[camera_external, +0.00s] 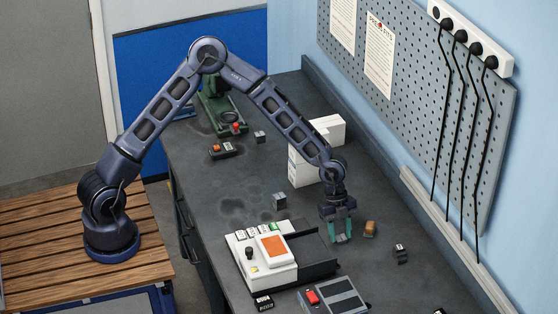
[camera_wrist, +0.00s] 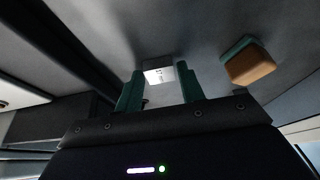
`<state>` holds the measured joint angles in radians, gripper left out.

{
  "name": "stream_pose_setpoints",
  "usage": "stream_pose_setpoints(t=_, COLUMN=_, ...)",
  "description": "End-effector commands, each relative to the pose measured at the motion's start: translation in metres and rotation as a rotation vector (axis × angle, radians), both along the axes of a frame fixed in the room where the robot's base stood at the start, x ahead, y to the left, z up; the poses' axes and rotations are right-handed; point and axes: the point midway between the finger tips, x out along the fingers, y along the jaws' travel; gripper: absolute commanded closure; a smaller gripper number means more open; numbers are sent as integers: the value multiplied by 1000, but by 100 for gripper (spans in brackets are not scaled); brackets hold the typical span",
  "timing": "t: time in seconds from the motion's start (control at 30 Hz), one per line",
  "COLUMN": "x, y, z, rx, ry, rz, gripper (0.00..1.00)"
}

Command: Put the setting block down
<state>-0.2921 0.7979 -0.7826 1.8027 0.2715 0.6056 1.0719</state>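My gripper (camera_external: 342,236) points down over the dark bench, just right of the white device with the orange panel. In the wrist view its two green fingers (camera_wrist: 161,90) stand on either side of a small pale metal block with dark marks on its face, which I take to be the setting block (camera_wrist: 158,76). The fingers appear to touch the block on both sides. The block is at or very near the bench top; I cannot tell whether it touches. In the outside view the fingers mostly hide it.
A brown and green sponge (camera_external: 370,229) lies close to the right of my gripper; it also shows in the wrist view (camera_wrist: 250,64). The white device (camera_external: 262,262) stands left. Small metal blocks (camera_external: 279,200) and (camera_external: 400,252) stand nearby. A white box (camera_external: 304,168) stands behind.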

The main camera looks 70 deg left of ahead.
Motion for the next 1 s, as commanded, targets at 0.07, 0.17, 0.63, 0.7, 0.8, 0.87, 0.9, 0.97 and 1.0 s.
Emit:
stream_pose_setpoints(t=0.07, x=0, y=0, z=0, rx=0, ry=0, rz=0, gripper=47)
stream_pose_setpoints(t=0.17, x=0, y=0, z=0, rx=0, ry=0, rz=0, gripper=47)
stream_pose_setpoints(t=0.63, x=1, y=11, z=30, rx=0, ry=-2, rz=3, gripper=47)
stream_pose_setpoints(t=0.7, x=1, y=17, z=42, rx=0, ry=-2, rz=3, gripper=47)
stream_pose_setpoints(t=0.8, x=1, y=25, z=61, rx=0, ry=-2, rz=2, gripper=47)
stream_pose_setpoints(t=0.87, x=1, y=29, z=72, rx=0, ry=-1, rz=3, gripper=47)
stream_pose_setpoints(t=0.9, x=1, y=32, z=78, rx=0, ry=-2, rz=3, gripper=47)
stream_pose_setpoints(t=0.97, x=0, y=36, z=87, rx=1, ry=-1, rz=2, gripper=47)
stream_pose_setpoints(t=1.0, x=0, y=37, z=92, rx=0, ry=-1, rz=0, gripper=47)
